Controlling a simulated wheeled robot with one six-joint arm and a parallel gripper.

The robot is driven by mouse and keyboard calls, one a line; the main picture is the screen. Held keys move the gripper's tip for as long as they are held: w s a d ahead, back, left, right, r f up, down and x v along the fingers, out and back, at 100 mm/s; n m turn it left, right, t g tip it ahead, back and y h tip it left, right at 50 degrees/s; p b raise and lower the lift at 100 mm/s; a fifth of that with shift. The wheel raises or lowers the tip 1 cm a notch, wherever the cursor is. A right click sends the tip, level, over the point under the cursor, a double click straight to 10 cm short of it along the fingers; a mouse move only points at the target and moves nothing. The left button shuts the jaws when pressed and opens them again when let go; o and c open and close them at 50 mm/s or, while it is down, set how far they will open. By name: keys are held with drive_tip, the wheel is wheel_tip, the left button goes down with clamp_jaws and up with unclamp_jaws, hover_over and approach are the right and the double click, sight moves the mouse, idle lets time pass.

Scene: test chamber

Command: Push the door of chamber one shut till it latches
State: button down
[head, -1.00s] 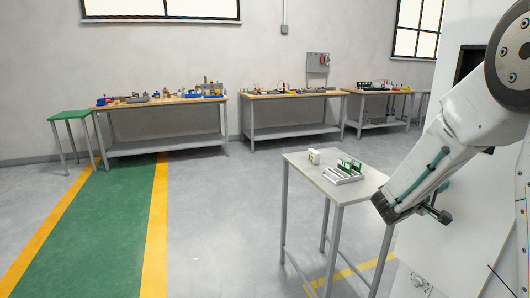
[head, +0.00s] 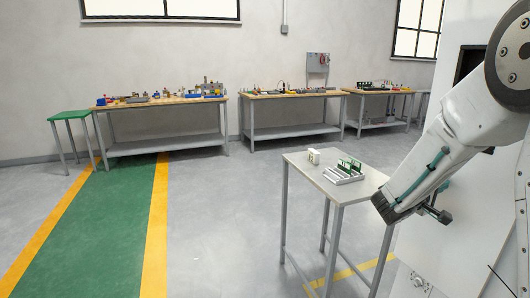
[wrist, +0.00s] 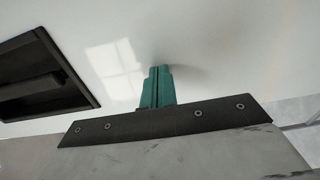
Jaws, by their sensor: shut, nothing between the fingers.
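A white panel, which looks like the chamber door (wrist: 220,50), fills most of the wrist view. A black recessed handle (wrist: 45,75) is set in it at the left. My gripper (wrist: 158,72) shows as teal fingers closed together, with nothing between them. Its tips point at the white surface, right of the handle, and are at or very close to it; contact cannot be told. In the head view, the white chamber front (head: 465,220) stands at the right, partly hidden behind my arm. No chamber number can be read, and the latch is not seen.
A small grey table (head: 305,168) holding a rack of green and white pieces (head: 345,172) stands just left of my arm. Workbenches (head: 165,102) line the back wall. The floor on the left, with a green lane (head: 95,235), is clear.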

drive_tip(key=x, duration=0.5)
drive_tip(key=shift+w+d, duration=0.15)
drive_tip(key=shift+d, duration=0.25)
idle(0.7)
drive_tip(key=v, duration=1)
idle(0.4)
